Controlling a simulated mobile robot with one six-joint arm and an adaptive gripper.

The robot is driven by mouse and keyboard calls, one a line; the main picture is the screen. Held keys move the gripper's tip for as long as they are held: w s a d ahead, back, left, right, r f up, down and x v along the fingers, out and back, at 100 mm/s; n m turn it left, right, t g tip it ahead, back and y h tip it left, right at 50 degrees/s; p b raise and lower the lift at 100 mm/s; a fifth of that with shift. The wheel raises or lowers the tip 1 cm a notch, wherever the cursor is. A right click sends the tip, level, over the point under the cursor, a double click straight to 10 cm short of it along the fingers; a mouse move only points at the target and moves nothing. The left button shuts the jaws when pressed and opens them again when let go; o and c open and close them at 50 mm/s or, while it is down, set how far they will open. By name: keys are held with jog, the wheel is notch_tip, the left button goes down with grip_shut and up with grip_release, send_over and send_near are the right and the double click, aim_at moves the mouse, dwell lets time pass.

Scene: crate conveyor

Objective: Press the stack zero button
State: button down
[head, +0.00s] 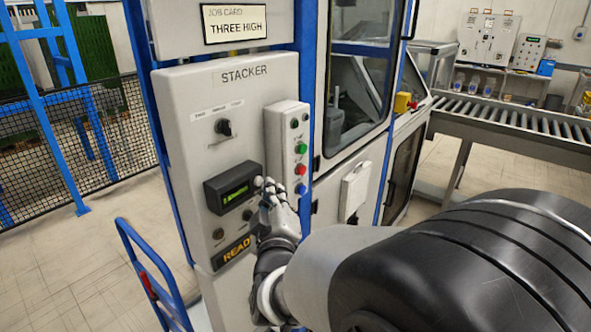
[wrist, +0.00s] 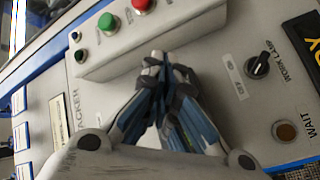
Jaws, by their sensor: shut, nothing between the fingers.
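The grey STACKER panel (head: 185,120) stands upright in the head view. A dark counter box with a green display (head: 235,192) is on its lower part. No button label reading stack zero is legible; small pale round shapes show at the box's right edge, beside my fingers, and I cannot tell whether one is a button. My gripper (head: 268,186) is shut and empty, its tips close to the right end of the counter box. In the wrist view my gripper (wrist: 160,62) points at the panel and hides the box; contact cannot be told.
A raised button box carries a green button (head: 301,149) and a red button (head: 300,169), just right of my fingers. A work lamp knob (wrist: 258,65) and a WAIT lamp (wrist: 285,130) are nearby. A blue trolley frame (head: 150,275) stands low left; a roller conveyor (head: 510,112) is at right.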

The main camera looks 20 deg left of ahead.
jog(key=shift+w+a, duration=0.15)
jog(key=shift+a, duration=0.25)
dwell(0.5)
jog(key=shift+d, duration=0.1)
jog(key=shift+s+d+b, duration=0.35)
jog(key=shift+d+b, duration=0.05)
jog(key=shift+d, duration=0.25)
jog(key=shift+s+d+b, duration=0.25)
jog(key=shift+s+d, duration=0.05)
jog(key=shift+d, duration=0.5)
jog(key=shift+s+d+b, duration=0.3)
jog(key=shift+s+d, duration=0.05)
jog(key=shift+d, duration=0.4)
jog(key=shift+s+d+b, duration=0.25)
jog(key=shift+s+d, duration=0.05)
jog(key=shift+d, duration=0.5)
